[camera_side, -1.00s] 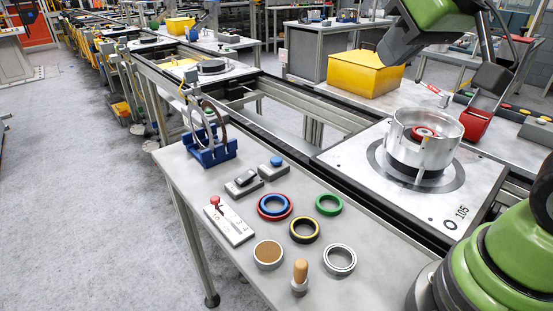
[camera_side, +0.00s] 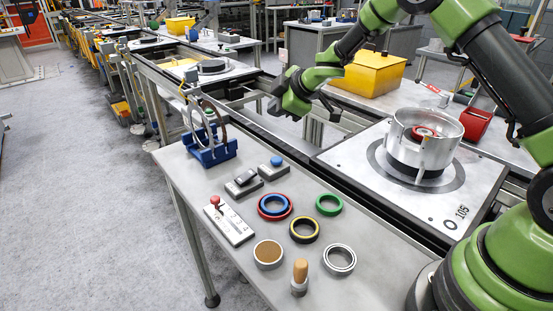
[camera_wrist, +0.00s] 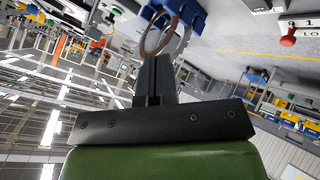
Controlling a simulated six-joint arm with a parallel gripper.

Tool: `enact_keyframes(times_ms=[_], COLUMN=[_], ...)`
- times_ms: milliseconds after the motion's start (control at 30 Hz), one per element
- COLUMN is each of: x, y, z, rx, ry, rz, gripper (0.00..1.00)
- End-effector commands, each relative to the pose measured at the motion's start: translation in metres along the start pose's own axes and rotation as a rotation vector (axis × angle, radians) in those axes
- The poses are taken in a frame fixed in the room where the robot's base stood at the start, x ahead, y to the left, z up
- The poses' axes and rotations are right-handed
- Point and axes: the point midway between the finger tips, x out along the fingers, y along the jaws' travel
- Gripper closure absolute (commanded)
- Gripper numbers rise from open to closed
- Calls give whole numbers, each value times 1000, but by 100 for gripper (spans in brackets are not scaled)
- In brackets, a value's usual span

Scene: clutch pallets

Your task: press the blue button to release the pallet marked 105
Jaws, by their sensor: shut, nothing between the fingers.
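The blue button (camera_side: 277,161) sits on a small grey box on the side table. The pallet marked 105 (camera_side: 461,213) is a pale square plate on the conveyor at the right, bearing a metal clutch housing (camera_side: 425,130) with a red part inside. My gripper (camera_side: 276,100) is in the air beyond the table's back edge, above and well apart from the button. In the wrist view my gripper (camera_wrist: 155,62) is shut with nothing between its fingers. I cannot make out the blue button in the wrist view.
A blue rack (camera_side: 210,152) with upright rings stands left of the button. A switch box (camera_side: 243,183) and a red-knobbed lever panel (camera_side: 230,222) are close by. Several rings, a round brown-topped piece (camera_side: 268,253) and a wooden-handled tool (camera_side: 300,275) lie in front. A yellow bin (camera_side: 368,75) stands behind.

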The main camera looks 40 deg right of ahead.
Motion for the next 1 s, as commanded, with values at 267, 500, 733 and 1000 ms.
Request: enact_keyframes(times_ms=[267,500,733,1000], x=[11,11,22,48], y=[-8,-8,-17,-37], z=[4,5,13,33], rx=[-35,-32,-29,-30], ry=[12,11,10,8], rz=[-33,-32,-34,-34], gripper=[100,100,100,100])
